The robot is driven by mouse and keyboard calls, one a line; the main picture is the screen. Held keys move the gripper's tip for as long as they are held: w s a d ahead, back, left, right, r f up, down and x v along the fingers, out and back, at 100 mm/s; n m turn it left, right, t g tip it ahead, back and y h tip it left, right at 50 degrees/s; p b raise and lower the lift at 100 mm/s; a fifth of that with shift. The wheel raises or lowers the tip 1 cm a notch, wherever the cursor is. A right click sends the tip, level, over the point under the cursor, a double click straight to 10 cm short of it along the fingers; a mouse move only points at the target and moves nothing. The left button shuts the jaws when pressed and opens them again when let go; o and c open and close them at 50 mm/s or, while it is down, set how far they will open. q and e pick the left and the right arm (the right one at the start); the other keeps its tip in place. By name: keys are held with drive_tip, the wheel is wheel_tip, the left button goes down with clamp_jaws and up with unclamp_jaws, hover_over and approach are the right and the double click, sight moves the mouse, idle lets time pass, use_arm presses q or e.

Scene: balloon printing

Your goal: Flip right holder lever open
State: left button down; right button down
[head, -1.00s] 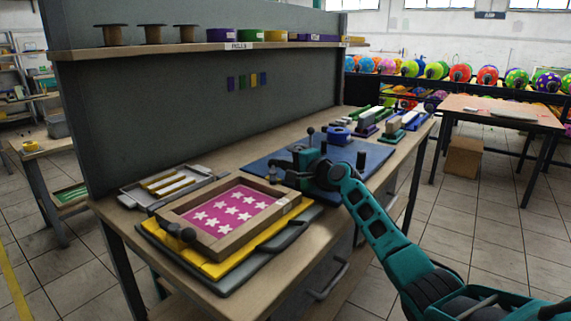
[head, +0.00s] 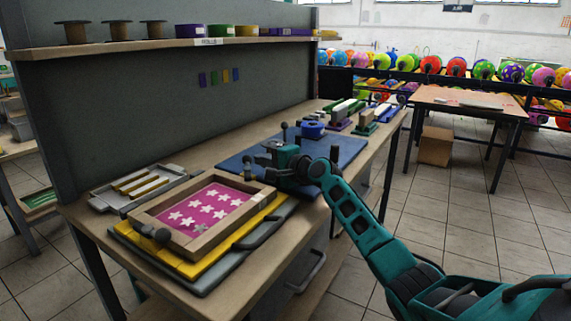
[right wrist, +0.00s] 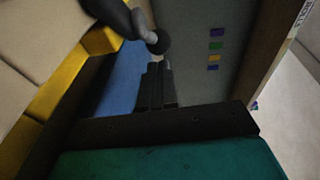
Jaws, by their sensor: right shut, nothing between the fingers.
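The wooden holder frame (head: 150,215) with a pink star-patterned screen (head: 208,206) lies on a yellow base (head: 235,238) on the workbench. The right holder lever (head: 248,163) shows as a small dark knob at the frame's far right corner. In the right wrist view the lever's round black knob (right wrist: 158,43) is on a grey arm, just beyond my fingertips. My right gripper (head: 264,160) is shut and empty beside the lever; its narrow fingers also show in the right wrist view (right wrist: 156,75). Whether they touch the knob, I cannot tell. My left gripper is out of view.
A second dark knob (head: 162,236) is at the frame's near left corner. A metal tray (head: 112,199) sits to the left. A grey panel with a shelf (head: 190,43) backs the bench.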

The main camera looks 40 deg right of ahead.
use_arm(q)
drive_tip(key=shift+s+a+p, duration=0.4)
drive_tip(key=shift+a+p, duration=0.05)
drive_tip(key=shift+p, duration=0.35)
use_arm(e)
drive_tip(key=v, duration=1.1)
drive_tip(key=shift+s, duration=0.15)
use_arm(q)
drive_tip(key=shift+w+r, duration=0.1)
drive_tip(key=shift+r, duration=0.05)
